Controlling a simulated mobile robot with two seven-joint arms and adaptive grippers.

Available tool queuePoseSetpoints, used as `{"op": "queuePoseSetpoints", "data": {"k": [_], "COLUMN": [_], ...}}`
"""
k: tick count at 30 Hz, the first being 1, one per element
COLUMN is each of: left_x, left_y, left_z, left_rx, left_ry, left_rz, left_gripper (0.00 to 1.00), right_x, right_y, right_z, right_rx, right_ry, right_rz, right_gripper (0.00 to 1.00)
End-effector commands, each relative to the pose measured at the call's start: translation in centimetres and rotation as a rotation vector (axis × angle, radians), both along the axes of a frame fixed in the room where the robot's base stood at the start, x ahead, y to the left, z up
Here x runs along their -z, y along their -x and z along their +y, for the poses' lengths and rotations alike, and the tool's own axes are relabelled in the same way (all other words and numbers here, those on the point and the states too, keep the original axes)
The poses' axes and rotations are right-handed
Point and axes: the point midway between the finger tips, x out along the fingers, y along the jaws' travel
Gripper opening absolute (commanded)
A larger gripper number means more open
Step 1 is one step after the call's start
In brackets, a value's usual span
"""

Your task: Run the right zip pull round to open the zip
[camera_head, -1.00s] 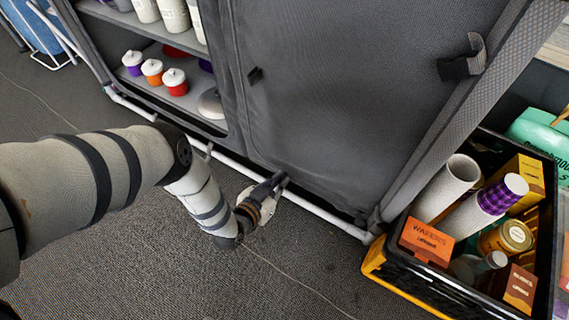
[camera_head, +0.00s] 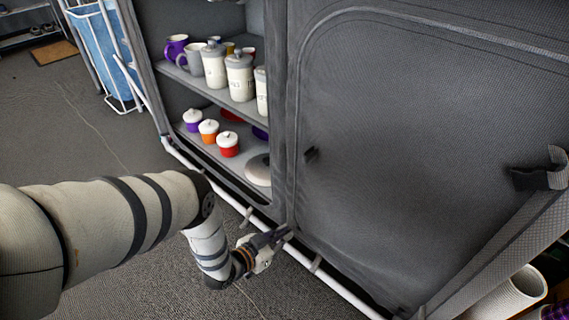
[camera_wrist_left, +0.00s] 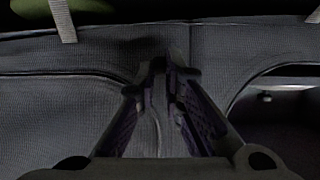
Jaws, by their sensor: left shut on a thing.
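The grey fabric cabinet's right door panel (camera_head: 400,140) hangs closed, with a rounded zip seam (camera_head: 293,130) down its left side. My left gripper (camera_head: 286,232) is at the panel's lower left corner, just above the white bottom rail. In the left wrist view the dark fingers (camera_wrist_left: 165,68) come together against the grey fabric, beside curved seams. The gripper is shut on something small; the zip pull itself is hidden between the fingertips. My right gripper is out of view.
The left compartment is open, with canisters (camera_head: 239,77), mugs and small lidded jars (camera_head: 228,144) on its shelves. The white rail (camera_head: 335,286) runs along the cabinet's base. A strap (camera_head: 540,176) sits at the right. A white roll (camera_head: 508,292) shows at lower right. Carpet lies in front.

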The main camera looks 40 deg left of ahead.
Motion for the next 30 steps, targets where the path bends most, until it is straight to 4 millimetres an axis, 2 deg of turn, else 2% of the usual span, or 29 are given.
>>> {"op": "queuePoseSetpoints", "data": {"k": [3, 4, 6, 14, 17, 20, 27, 30], "left_x": [0.2, 0.2, 0.1, 0.1, -0.2, -1.0, -3.5, -4.1], "left_y": [0.2, 0.2, 0.2, 0.1, 0.8, 2.7, 8.7, 10.2], "left_z": [0.6, 0.6, 0.6, 0.4, 0.4, 0.5, 0.8, 0.8], "left_rx": [-0.010, -0.011, -0.011, -0.008, -0.007, -0.009, -0.010, -0.009], "left_ry": [-0.007, -0.007, -0.007, -0.004, -0.004, -0.003, -0.004, -0.005], "left_rz": [0.007, 0.007, 0.007, 0.003, 0.006, 0.007, 0.007, 0.005], "left_gripper": [0.00, 0.16, 0.29, 0.29, 0.29, 0.29, 0.29, 0.29], "right_x": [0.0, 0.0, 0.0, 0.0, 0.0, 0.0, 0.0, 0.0], "right_y": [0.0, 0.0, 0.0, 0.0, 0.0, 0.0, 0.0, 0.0], "right_z": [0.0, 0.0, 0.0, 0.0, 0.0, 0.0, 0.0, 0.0], "right_rx": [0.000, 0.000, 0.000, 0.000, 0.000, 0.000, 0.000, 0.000], "right_ry": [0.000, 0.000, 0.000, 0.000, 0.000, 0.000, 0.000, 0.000], "right_rz": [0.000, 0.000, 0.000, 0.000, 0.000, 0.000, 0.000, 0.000], "right_gripper": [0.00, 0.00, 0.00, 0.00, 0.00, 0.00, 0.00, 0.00]}}
